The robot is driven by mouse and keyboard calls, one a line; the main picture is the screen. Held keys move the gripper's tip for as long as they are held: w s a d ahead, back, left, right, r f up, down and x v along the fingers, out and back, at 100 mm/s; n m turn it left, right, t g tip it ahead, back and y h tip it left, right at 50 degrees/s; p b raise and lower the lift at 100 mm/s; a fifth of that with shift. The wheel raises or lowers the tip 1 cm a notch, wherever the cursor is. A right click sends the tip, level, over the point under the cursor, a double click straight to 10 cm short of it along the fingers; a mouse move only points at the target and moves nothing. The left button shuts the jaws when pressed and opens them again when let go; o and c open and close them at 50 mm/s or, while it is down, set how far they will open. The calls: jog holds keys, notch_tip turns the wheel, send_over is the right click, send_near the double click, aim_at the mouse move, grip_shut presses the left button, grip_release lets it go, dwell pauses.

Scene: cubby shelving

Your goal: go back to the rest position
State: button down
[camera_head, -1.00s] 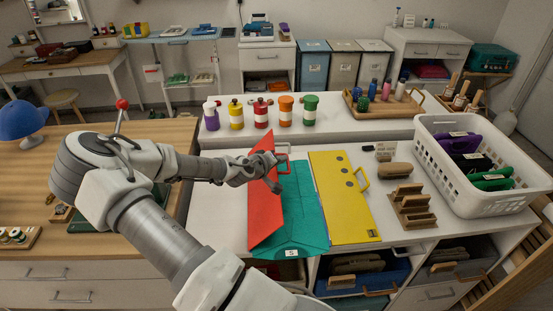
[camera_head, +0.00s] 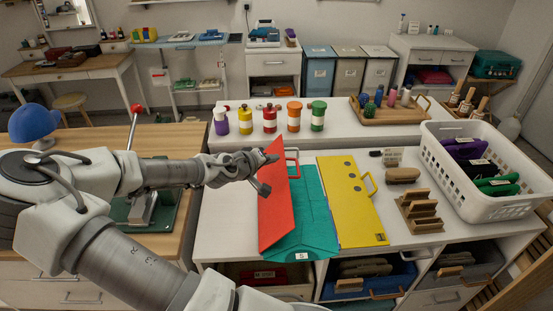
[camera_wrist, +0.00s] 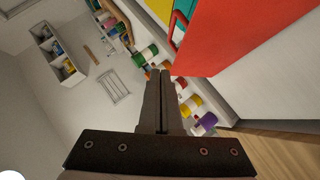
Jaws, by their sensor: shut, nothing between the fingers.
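My gripper (camera_head: 266,174) is by the upper left part of the red folder panel (camera_head: 276,200), above the white counter. In the wrist view my gripper (camera_wrist: 158,72) shows its two dark fingers together with nothing between them. The red panel also shows close by at the upper right of the wrist view (camera_wrist: 230,35). It stands tilted beside an open teal folder (camera_head: 312,215) that lies on the counter. I cannot tell whether the gripper touches the red panel.
A yellow folder (camera_head: 350,205) lies right of the teal one. Several capped bottles (camera_head: 270,121) stand in a row behind. A white basket (camera_head: 490,205) and a brown stepped holder (camera_head: 420,214) stand at the right. A blue cap (camera_head: 34,122) is at the left.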

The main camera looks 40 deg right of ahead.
jog(key=shift+s+a+r, duration=0.15)
jog(key=shift+a+r, duration=0.1)
jog(key=shift+a, duration=0.15)
